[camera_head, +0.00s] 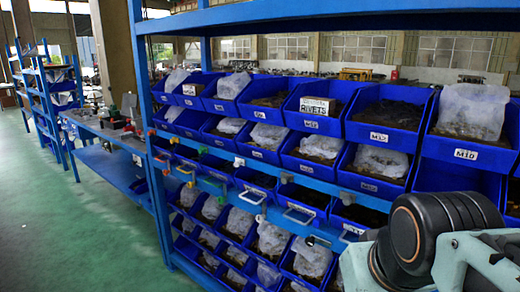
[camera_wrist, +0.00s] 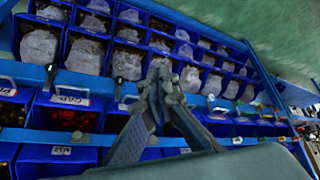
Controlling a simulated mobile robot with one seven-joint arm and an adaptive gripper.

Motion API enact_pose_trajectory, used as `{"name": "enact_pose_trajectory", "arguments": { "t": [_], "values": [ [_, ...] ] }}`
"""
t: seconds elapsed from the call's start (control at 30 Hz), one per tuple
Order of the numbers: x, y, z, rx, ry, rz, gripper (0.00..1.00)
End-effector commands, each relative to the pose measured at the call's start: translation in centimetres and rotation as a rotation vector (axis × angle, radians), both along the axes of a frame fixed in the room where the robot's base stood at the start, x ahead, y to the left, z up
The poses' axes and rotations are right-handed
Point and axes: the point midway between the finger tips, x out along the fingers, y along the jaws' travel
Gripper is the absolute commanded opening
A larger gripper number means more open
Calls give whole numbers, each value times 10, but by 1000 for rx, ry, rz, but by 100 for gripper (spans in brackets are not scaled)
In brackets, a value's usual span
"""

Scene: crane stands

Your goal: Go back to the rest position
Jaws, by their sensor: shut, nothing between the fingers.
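My gripper (camera_wrist: 160,82) shows in the wrist view, its dark fingertips together and empty. It points toward a blue shelf with rows of blue bins, and that view is turned over, with the green floor at the top. I cannot tell how far the fingertips are from the bins. In the head view only part of my arm (camera_head: 440,240) shows at the lower right, in front of the shelf, and the gripper is out of that frame.
The blue shelf (camera_head: 180,4) fills the middle and right, its bins (camera_head: 318,125) holding parts and clear bags. Several bins have handles jutting out. A blue workbench (camera_head: 100,130) stands at the left, with another rack (camera_head: 45,100) beyond it. The green floor (camera_head: 60,240) at the left is clear.

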Motion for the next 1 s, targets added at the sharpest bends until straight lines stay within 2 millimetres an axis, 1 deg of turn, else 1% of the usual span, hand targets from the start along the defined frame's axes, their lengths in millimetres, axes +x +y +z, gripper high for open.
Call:
{"name": "enact_pose_trajectory", "arguments": {
  "t": [0.03,0.07,0.1,0.2,0.4,0.5,0.6,0.7,0.77,1.0],
  "values": [
    [-15,16,-9,23,24,-9,0],
    [-24,24,-16,38,39,-17,0],
    [-22,25,7,44,38,-21,0],
    [-21,23,37,42,39,-18,0],
    [-21,23,88,40,38,-17,0],
    [-21,23,109,40,38,-17,0],
    [-21,23,124,39,38,-16,0],
    [-21,23,133,39,38,-16,0],
    [-21,23,135,39,38,-16,0],
    [-20,22,134,39,37,-16,0]
  ]
}}
